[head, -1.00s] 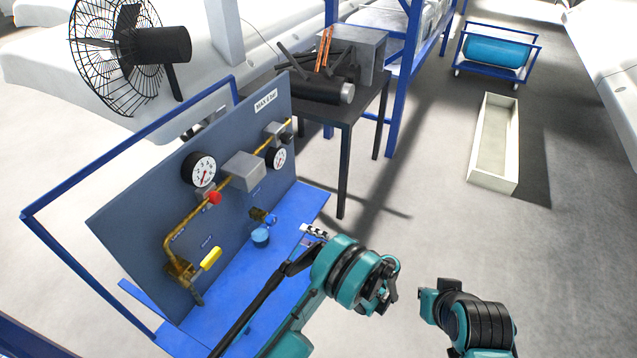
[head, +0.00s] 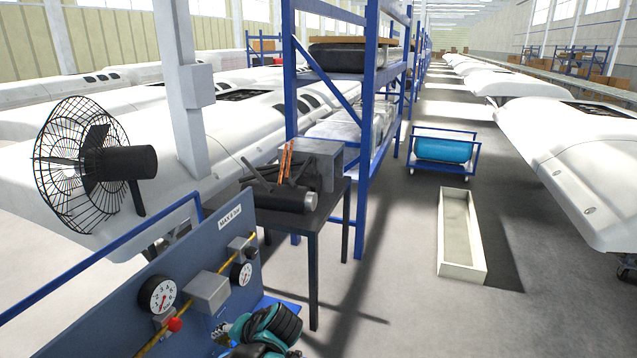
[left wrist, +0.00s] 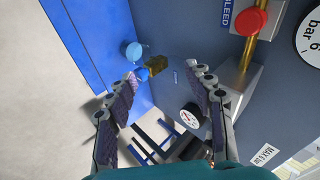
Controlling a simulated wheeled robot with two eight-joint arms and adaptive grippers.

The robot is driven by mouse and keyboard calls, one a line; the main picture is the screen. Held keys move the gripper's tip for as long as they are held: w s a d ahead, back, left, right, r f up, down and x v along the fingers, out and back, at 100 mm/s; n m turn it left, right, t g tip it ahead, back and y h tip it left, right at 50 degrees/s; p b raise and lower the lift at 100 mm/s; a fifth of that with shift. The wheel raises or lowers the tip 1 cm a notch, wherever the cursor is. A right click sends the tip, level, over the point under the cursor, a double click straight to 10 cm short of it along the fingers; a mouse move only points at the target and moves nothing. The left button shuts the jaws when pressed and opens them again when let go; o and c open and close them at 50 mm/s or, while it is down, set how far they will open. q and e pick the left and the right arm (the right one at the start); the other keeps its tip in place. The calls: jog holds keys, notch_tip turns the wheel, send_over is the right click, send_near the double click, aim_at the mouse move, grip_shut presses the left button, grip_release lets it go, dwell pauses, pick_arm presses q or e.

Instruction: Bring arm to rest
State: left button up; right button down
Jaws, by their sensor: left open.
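My left gripper shows in the left wrist view (left wrist: 168,80) with its two fingers spread apart and nothing between them. In the head view my left gripper (head: 224,332) is at the bottom edge, in front of the blue panel (head: 110,300), with part of my teal arm beside it. In the left wrist view the fingers face the panel, near a brass fitting (left wrist: 156,65) with a blue cap (left wrist: 132,50). I cannot tell how far off they are. My right gripper is not in view.
The panel carries two gauges (head: 158,294) (head: 241,273), a grey box (head: 206,291) and a red knob (head: 174,324). A dark table (head: 325,205) with tools stands behind it. A fan (head: 85,160) is at left. An open pale box (head: 460,240) lies on the floor at right.

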pick_arm(q)
jog(key=s+d+r+n+t+h, duration=0.1)
jog(key=s+n+h, duration=0.1)
jog(key=s, duration=0.6)
jog(key=s+d+n+t+h, duration=0.1)
jog(key=s+d+n+h, duration=0.1)
jog(key=s+h, duration=0.3)
jog(key=s, duration=0.4)
jog(key=shift+s+r, duration=0.25)
jog(key=shift+r, duration=0.1)
